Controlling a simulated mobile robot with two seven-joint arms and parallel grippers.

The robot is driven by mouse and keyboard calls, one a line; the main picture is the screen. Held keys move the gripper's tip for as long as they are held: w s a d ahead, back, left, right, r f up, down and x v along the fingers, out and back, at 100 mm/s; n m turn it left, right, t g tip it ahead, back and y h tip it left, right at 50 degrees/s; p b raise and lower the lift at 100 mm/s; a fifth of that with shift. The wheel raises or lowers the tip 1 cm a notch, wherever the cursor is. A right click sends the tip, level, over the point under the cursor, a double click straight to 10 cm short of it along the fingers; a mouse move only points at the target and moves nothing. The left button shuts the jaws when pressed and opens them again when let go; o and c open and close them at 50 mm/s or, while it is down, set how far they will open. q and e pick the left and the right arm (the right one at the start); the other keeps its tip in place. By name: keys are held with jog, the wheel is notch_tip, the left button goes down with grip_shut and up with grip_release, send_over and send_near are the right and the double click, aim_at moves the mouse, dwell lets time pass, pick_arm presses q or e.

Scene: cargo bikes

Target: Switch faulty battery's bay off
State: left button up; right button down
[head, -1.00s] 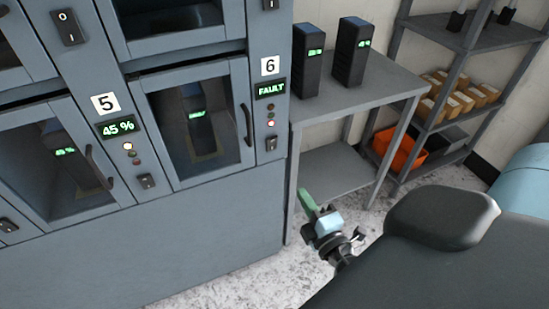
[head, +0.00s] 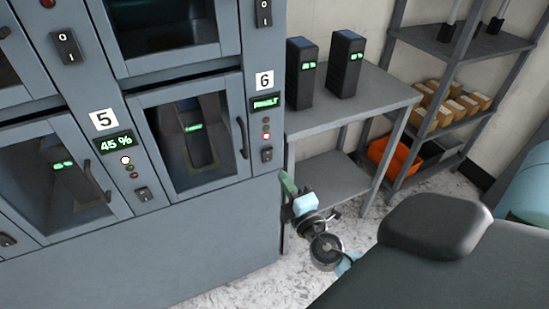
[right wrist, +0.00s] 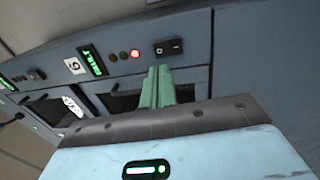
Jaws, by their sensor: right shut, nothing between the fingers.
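Bay 6 (head: 192,140) has a closed glass door with a battery (head: 196,135) inside. Its display (head: 264,103) reads FAULT, and a red light (head: 266,136) is lit below it. Bay 6's small dark rocker switch (head: 267,155) sits under the lights; the right wrist view also shows this switch (right wrist: 168,47), but its position is too small to tell. My right gripper (head: 287,183), with green fingers, is shut and empty, just below and right of the switch in the head view. In the right wrist view the fingertips (right wrist: 157,80) point toward the panel, below the switch. My left gripper is not in view.
Bay 5 (head: 65,175) to the left reads 45 % and has its own switch (head: 144,194). A grey table (head: 375,95) with two batteries (head: 302,75) stands right of the cabinet. Beyond it are shelves (head: 470,50) with boxes and an orange bin (head: 392,158).

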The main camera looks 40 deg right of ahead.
aim_at(269, 153)
jog(key=p+x, duration=0.1)
jog(key=x, duration=0.5)
jog(key=shift+w+d+r, duration=0.1)
jog(key=shift+w, duration=0.1)
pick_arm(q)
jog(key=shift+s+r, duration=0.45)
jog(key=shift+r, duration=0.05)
pick_arm(e)
jog(key=shift+w, duration=0.4)
